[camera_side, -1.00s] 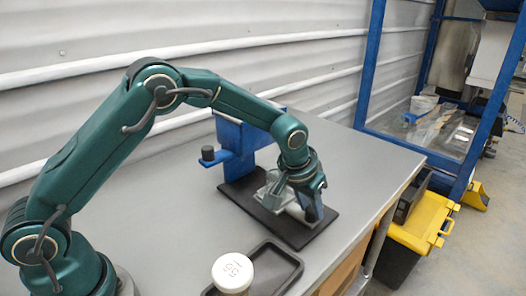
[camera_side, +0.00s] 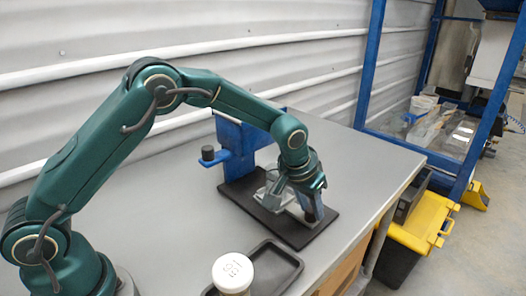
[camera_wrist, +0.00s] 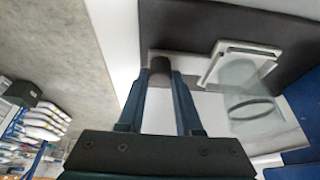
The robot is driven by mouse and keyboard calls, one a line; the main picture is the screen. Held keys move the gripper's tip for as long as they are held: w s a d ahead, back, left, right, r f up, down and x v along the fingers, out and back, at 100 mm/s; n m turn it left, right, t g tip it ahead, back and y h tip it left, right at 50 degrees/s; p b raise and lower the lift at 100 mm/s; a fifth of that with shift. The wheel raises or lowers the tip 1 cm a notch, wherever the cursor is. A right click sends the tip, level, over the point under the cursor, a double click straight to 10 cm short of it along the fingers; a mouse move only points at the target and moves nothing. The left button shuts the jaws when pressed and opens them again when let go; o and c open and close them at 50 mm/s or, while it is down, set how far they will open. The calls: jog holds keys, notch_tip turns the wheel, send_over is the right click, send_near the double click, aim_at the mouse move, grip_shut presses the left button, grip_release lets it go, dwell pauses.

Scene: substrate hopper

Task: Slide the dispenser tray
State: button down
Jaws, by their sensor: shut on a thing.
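The dispenser tray (camera_wrist: 208,112) is a pale flat slide with a dark round handle (camera_wrist: 160,67) at its end. In the wrist view the two blue fingers of my gripper (camera_wrist: 161,76) close on this handle from both sides. In the side view my gripper (camera_side: 310,205) points down at the front right of the dark base board (camera_side: 292,232) and hides much of the tray. A clear hopper part with a square pale rim (camera_wrist: 240,62) and a round ring stands beside the fingers.
A blue stand (camera_side: 236,140) with a dark knob (camera_side: 207,152) rises behind the board. A white-lidded jar (camera_side: 232,272) stands at a black shallow tray (camera_side: 275,268) in front. The table's right edge is near. Grey tabletop (camera_side: 170,205) is clear on the left.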

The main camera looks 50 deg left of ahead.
aim_at(276, 184)
dwell(0.4)
jog(key=a, duration=1)
jog(key=c, duration=0.6)
grip_release()
jog(key=shift+r, duration=0.15)
jog(key=shift+v, duration=2.45)
